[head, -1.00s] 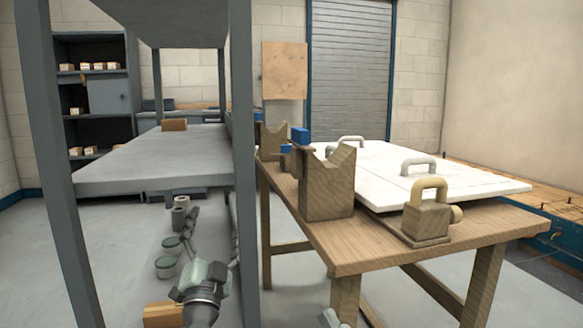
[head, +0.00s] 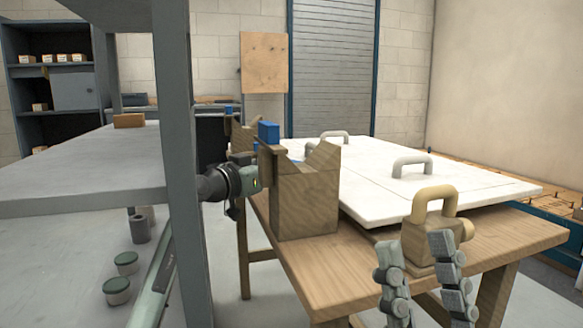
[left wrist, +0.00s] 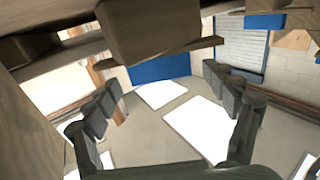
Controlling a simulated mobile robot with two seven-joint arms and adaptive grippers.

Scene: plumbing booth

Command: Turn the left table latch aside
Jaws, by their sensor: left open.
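A wooden stand with a V notch (head: 306,195) stands at the table's left end. A latch with a brown wooden bar and a blue block (head: 268,132) sits at its left side. A brown bar and a blue block (left wrist: 265,21) also show at the top of the left wrist view. My left gripper (head: 245,182) is beside the stand, below the latch; its fingers (left wrist: 165,100) are spread, with nothing between them. Contact with the latch cannot be told. My right gripper (head: 414,252) is open in front of the wooden block with a loop handle (head: 436,203).
A white panel with handles (head: 370,190) lies on the wooden table (head: 330,270). A grey upright post (head: 185,120) and grey shelf (head: 80,175) stand close on the left, near my left arm. Cans (head: 117,290) stand lower left.

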